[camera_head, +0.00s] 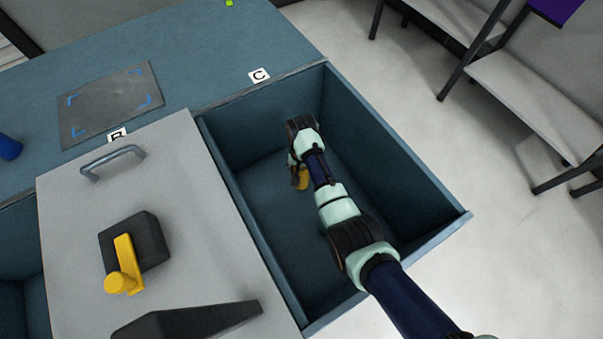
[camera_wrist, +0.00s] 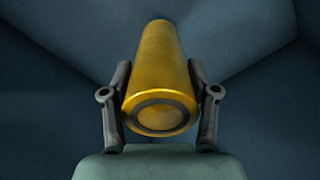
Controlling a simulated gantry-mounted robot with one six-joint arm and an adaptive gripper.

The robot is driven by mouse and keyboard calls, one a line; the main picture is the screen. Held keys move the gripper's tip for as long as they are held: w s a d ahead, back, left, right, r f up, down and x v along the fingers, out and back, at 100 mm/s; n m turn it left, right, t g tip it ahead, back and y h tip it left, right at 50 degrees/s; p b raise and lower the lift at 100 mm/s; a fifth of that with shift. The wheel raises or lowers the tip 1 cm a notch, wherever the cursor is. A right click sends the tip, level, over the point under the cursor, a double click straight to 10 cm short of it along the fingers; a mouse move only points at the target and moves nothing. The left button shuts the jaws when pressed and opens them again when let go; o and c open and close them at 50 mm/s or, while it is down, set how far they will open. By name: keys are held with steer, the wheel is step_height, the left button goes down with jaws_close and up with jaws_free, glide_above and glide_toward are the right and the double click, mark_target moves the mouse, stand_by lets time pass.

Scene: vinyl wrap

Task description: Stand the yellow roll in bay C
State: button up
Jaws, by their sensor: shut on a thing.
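The yellow roll (camera_wrist: 160,62) is between the two fingers of my gripper (camera_wrist: 160,100) in the wrist view, with its round end towards the camera. My gripper is shut on it. In the head view, a small part of the yellow roll (camera_head: 303,180) shows under my wrist; the rest is hidden. My gripper (camera_head: 296,172) is down inside bay C (camera_head: 255,130), the open blue bay beside the "C" label (camera_head: 259,75). The roll looks roughly upright. I cannot tell whether its lower end touches the bay floor (camera_head: 275,240).
A grey lid (camera_head: 75,210) left of bay C carries a handle (camera_head: 112,156), a dark block with a yellow lever (camera_head: 126,262) and a dark wedge (camera_head: 190,320). A marked grey mat (camera_head: 110,105) and a blue object (camera_head: 8,147) lie farther left. Bay C's walls surround my gripper.

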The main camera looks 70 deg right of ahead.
step_height(320, 180, down, 4)
steer(key=shift+f+b, duration=0.1)
steer(key=shift+b, duration=1.1)
steer(key=shift+f, duration=0.1)
steer(key=o, duration=1.4)
step_height(320, 180, up, 12)
steer(key=p, duration=0.6)
steer(key=shift+p, duration=0.35)
